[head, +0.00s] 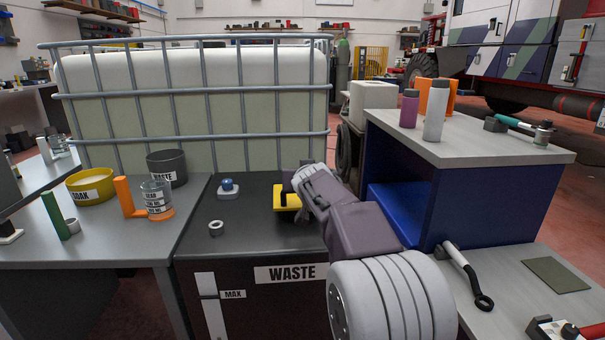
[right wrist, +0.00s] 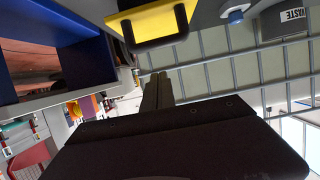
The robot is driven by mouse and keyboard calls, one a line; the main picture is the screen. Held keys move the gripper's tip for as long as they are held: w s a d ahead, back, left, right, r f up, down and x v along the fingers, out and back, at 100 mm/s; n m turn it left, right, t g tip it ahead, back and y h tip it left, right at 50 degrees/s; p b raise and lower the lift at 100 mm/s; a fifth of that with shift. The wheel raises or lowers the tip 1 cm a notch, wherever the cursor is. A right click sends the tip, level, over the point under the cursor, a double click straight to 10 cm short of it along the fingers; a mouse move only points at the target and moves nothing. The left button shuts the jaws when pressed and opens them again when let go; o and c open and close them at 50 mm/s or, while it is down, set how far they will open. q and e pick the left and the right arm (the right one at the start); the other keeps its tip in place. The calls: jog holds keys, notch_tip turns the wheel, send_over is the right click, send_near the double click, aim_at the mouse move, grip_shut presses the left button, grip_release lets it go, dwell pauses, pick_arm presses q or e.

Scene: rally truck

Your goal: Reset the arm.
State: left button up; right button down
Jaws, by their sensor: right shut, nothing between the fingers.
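My right arm reaches in from the lower right of the head view, and its gripper end (head: 303,178) is above the black waste bin (head: 250,232). In the right wrist view the fingers of my right gripper (right wrist: 158,80) are together and empty. A yellow piece with a black handle (head: 283,200) is on the bin top beside the gripper, partly hidden by it. In the right wrist view the yellow piece (right wrist: 160,22) is apart from the fingertips. My left gripper is not in view.
A blue-sided cabinet (head: 405,180) with bottles on top stands right of my arm. A caged tank (head: 190,100) is behind the bin. The left bench (head: 110,240) holds a yellow bowl (head: 92,186) and a clear beaker (head: 157,199). A wrench (head: 465,270) lies at lower right.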

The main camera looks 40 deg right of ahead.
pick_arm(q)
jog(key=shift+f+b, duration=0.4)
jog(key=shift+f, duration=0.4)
pick_arm(e)
jog(key=s+a+f, duration=0.1)
jog(key=s+a, duration=0.2)
jog(key=s, duration=0.2)
jog(key=shift+s+a, duration=0.2)
jog(key=shift+f, duration=0.1)
